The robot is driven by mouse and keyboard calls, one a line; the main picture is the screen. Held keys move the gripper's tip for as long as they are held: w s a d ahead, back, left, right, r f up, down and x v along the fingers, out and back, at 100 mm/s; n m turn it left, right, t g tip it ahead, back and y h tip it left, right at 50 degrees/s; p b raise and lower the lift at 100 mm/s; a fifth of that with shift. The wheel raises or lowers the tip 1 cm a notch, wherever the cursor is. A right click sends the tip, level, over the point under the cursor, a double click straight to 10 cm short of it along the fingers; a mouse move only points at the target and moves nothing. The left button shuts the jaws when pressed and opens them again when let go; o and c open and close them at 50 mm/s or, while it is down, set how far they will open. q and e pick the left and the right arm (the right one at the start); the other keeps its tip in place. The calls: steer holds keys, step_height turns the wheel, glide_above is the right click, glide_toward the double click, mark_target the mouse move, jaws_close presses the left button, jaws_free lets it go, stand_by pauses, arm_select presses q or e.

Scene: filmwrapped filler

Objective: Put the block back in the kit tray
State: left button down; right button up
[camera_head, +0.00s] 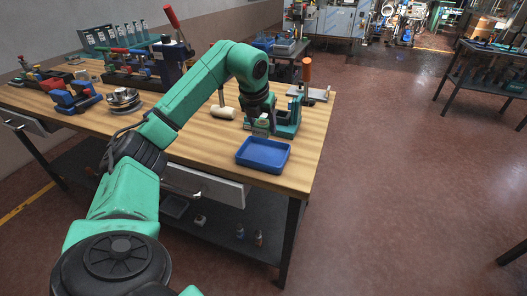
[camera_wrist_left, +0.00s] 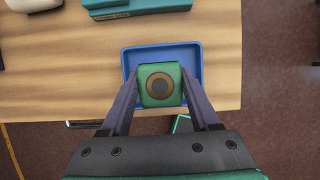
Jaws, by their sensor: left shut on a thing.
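The blue kit tray (camera_head: 277,168) sits near the front right corner of the wooden table; its rim also shows in the left wrist view (camera_wrist_left: 194,55). My left gripper (camera_head: 261,129) is at the tray's far side in the head view, pointing down. In the left wrist view the left gripper (camera_wrist_left: 160,95) is shut on the green block (camera_wrist_left: 146,97), which has a brown ring and dark centre on top. The block overlaps the tray in that view; its height above the tray floor cannot be told. The tray's visible floor looks empty. My right gripper is not in view.
A teal fixture (camera_head: 288,124) stands just behind the tray, with an orange-handled tool (camera_head: 307,75) beyond it. Metal dishes (camera_head: 122,99) and a blue-red device (camera_head: 74,98) occupy the table's left side.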

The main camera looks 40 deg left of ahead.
mark_target(260, 136)
arm_select(q)
step_height(260, 136, down, 9)
steer(key=shift+d+r, duration=0.1)
steer(key=shift+r, duration=0.1)
steer(key=shift+w+f, duration=0.1)
steer(key=shift+f, duration=0.1)
steer(key=shift+c, duration=0.6)
jaws_free()
steer(key=v, duration=1.2)
steer(key=shift+r, duration=0.15)
